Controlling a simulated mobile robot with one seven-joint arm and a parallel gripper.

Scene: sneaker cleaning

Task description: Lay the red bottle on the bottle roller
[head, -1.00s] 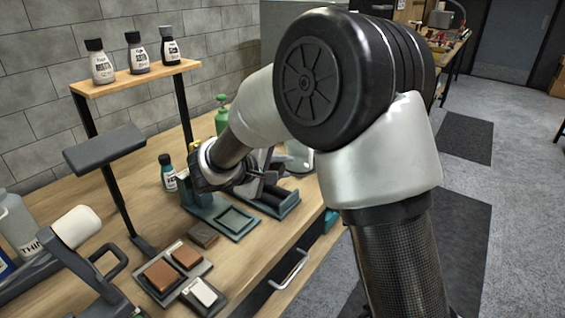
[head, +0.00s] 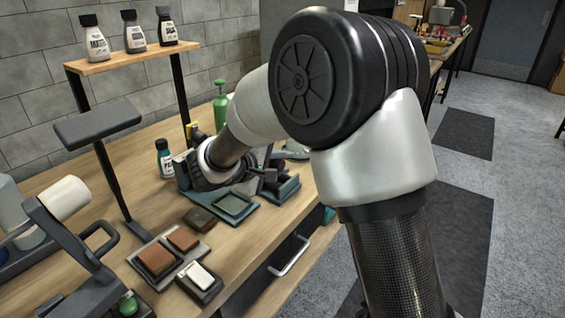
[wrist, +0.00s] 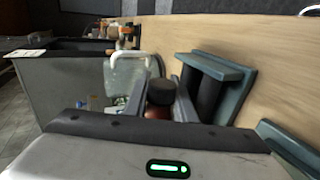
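In the wrist view, the red bottle (wrist: 158,112) stands between the two fingers of my gripper (wrist: 160,100), its dark cap toward the camera. The fingers close on its sides; most of its body is hidden behind the gripper housing. The bottle roller (wrist: 238,75) is a teal frame with dark rollers, just right of the bottle and apart from it in this view. In the head view, my gripper (head: 262,174) is over the bench beside the roller (head: 287,190), which my arm partly covers. The red bottle cannot be made out there.
A teal tray (head: 232,205) lies left of the roller. Brushes and blocks lie on a tray (head: 150,245) at the front. A small shelf (head: 135,60) holds several bottles. A grey bin (wrist: 75,95) shows in the wrist view.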

